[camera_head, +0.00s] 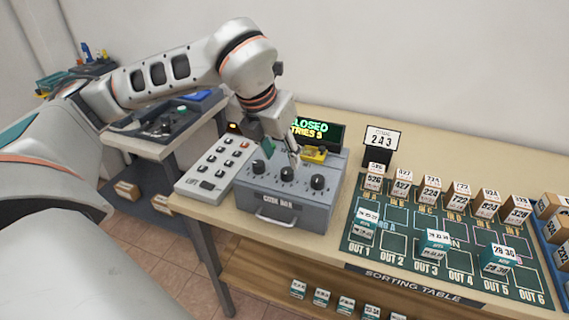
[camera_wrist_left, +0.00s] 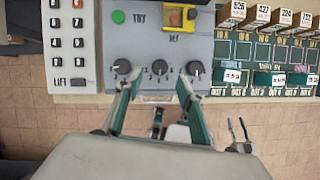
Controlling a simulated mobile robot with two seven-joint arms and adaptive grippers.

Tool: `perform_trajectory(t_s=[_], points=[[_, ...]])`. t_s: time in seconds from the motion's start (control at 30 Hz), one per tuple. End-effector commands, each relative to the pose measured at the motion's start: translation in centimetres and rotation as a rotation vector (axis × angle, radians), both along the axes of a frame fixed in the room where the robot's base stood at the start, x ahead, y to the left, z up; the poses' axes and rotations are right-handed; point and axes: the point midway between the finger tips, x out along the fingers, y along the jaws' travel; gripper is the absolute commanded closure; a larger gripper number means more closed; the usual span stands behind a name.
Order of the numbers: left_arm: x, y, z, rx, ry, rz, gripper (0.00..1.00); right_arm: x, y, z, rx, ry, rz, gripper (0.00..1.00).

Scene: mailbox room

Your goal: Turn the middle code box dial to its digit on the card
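The grey code box (camera_head: 285,200) stands on the table with three black dials in a row. The middle dial (camera_head: 287,173) also shows in the left wrist view (camera_wrist_left: 159,67), with digits around it; its pointer setting is unclear. The left dial (camera_wrist_left: 122,66) and right dial (camera_wrist_left: 194,68) flank it. My left gripper (camera_head: 283,158) is above the box. In the wrist view its fingers (camera_wrist_left: 158,84) are spread, empty, on either side of the middle dial; contact is not visible. The card (camera_head: 381,140) reads 243. My right gripper is not identifiable in the head view.
A display (camera_head: 319,130) reads CLOSED, TRIES 3. A keypad (camera_head: 214,168) lies left of the box. A green button (camera_wrist_left: 118,17) and a yellow part (camera_head: 314,154) are behind the dials. The sorting mat (camera_head: 385,240) with several small boxes is to the right.

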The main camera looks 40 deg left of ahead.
Motion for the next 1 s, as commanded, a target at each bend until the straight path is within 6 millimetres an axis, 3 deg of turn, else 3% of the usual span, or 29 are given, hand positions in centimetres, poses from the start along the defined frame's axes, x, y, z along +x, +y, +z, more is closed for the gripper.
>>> perform_trajectory(t_s=[0.1,0.33,1.0], points=[[-0.8,-0.1,2.3,0.001,-0.005,-0.001,0.61,0.0,0.0,0.0,0.0,-0.001,0.0,0.6],[-1.9,-0.1,4.8,0.0,0.0,0.0,0.61,0.0,0.0,0.0,0.001,-0.001,0.0,0.6],[-2.2,-0.2,5.3,0.0,0.002,-0.001,0.61,0.0,0.1,0.0,0.003,-0.001,0.0,0.6]])
